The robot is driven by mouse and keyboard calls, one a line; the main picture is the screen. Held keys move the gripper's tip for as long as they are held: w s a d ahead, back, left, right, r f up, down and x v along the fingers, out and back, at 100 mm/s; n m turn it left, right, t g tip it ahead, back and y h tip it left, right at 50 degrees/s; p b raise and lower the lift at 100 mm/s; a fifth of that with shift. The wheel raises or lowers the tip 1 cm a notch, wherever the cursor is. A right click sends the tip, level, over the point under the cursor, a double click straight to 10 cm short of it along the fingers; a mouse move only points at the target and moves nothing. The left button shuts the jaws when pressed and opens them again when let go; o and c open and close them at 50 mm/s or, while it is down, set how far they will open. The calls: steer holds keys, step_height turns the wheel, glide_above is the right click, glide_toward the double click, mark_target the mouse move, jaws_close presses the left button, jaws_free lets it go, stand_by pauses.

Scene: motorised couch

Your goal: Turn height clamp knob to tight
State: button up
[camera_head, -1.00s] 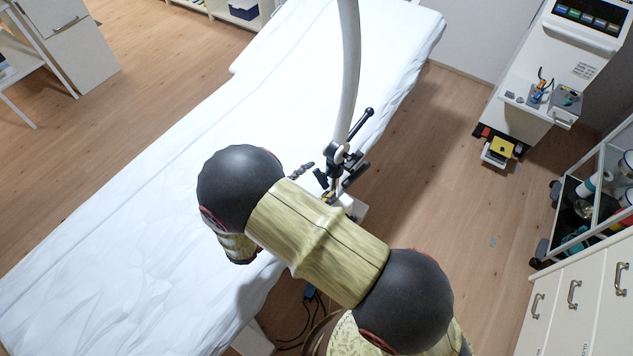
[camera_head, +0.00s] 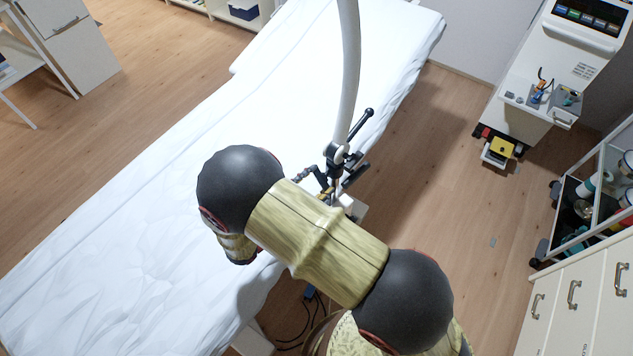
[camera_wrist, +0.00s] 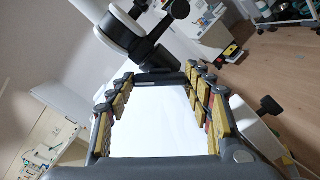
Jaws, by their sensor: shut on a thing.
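The clamp (camera_head: 338,155), dark with a long black lever, sits at the foot of the pale curved post by the couch edge. In the wrist view the black and white clamp (camera_wrist: 150,38) is just beyond my fingertips. My gripper (camera_wrist: 161,84) has yellow-padded fingers at left and right. It is shut on a dark part lying across between the fingertips, which I take to be the height clamp knob (camera_wrist: 157,71). Its turned position cannot be read.
The white-sheeted couch (camera_head: 150,220) lies along the left and under the post (camera_head: 348,70). A white device cart (camera_head: 545,95) stands at the upper right. A drawer cabinet (camera_head: 575,300) and shelf trolley are at the right. The wooden floor (camera_head: 455,170) between is clear.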

steer(key=shift+n, duration=0.3)
steer(key=n+p, duration=0.3)
steer(key=shift+r, duration=0.15)
steer(key=n+p, duration=0.3)
steer(key=n, duration=0.2)
steer(key=shift+n, duration=0.3)
steer(key=o, duration=1.2)
steer(key=shift+c, duration=0.2)
steer(key=shift+a, duration=0.1)
steer(key=v, duration=1.2)
steer(key=shift+f, duration=0.2)
